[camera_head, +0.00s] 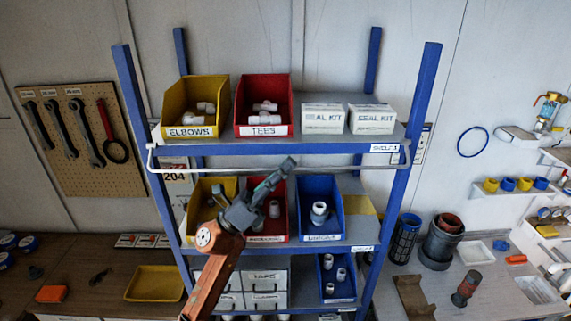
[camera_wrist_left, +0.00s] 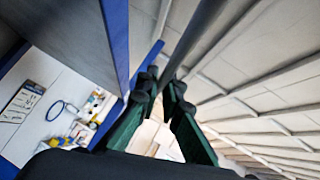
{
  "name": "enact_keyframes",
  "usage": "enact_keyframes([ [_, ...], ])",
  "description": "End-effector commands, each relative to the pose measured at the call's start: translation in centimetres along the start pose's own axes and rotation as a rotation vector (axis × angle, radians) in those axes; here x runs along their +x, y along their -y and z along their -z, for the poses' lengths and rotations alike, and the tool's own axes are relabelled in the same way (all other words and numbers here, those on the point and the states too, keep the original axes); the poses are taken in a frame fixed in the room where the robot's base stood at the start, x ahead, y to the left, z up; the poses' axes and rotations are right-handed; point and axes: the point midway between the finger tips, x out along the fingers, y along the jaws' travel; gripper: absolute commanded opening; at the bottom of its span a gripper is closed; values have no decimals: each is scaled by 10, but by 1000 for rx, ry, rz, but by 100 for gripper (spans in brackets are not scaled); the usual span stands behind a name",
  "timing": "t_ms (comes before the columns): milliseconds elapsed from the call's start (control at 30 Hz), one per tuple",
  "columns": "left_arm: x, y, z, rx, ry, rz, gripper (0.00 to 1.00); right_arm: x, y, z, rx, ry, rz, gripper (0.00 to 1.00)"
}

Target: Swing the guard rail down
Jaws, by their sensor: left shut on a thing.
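The guard rail (camera_head: 220,170) is a thin pale bar that runs across the front of the blue shelf rack, just below the front edge of the top shelf. Its bent ends reach up to the posts at both sides. My left gripper (camera_head: 284,168) is shut on the rail near its middle. In the left wrist view the two fingers of my left gripper (camera_wrist_left: 161,88) close around the rail (camera_wrist_left: 196,42), which looks like a dark bar there. The exact finger contact is partly hidden. My right gripper is not in view.
The top shelf (camera_head: 350,147) holds a yellow elbows bin (camera_head: 194,132), a red tees bin (camera_head: 264,130) and two white seal kit boxes (camera_head: 323,119). More bins stand on the lower shelf (camera_head: 355,229). A pegboard with wrenches (camera_head: 60,180) hangs at left.

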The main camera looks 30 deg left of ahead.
Motion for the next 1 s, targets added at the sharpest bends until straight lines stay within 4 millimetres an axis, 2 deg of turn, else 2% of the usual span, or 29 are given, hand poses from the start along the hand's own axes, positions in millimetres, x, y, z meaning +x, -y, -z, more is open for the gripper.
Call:
enact_keyframes([
  [33,4,5,-3,-18,-6,-17,0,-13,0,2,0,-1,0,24],
  [200,11,14,-9,-111,-8,-111,0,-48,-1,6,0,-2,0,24],
  [400,16,20,-14,-225,-9,-226,0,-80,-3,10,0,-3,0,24],
  [600,19,25,-16,-328,-12,-330,0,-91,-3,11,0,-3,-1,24],
  [1000,28,30,-26,-520,-7,-522,0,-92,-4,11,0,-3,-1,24],
])
